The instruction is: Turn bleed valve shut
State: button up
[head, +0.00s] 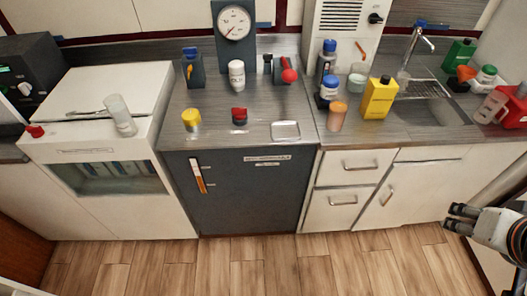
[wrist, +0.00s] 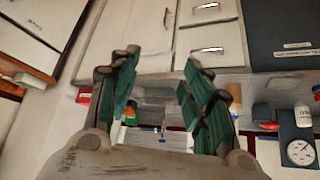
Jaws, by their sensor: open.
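My gripper (head: 457,218) is at the right edge in the head view, low in front of the cabinets and well away from the counter-top fittings. In the wrist view my gripper (wrist: 160,62) has its green-padded fingers spread with nothing between them. No readable label names the bleed valve. Fittings that could be it are a red-knobbed one (head: 289,75) on a dark block right of the gauge and a blue-topped one (head: 191,53) on a dark block left of the gauge. An orange lever (head: 361,47) is on the white wall unit. I cannot tell which is the valve.
A round gauge (head: 234,23) stands at the back of the counter (head: 215,130). Bottles, including a yellow one (head: 380,98), and an orange cup (head: 337,116) crowd the area left of the sink (head: 432,112). A red container (head: 516,106) is far right. The wooden floor (head: 260,262) is clear.

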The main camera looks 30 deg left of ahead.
aim_at(190, 53)
jog(key=u, duration=1.5)
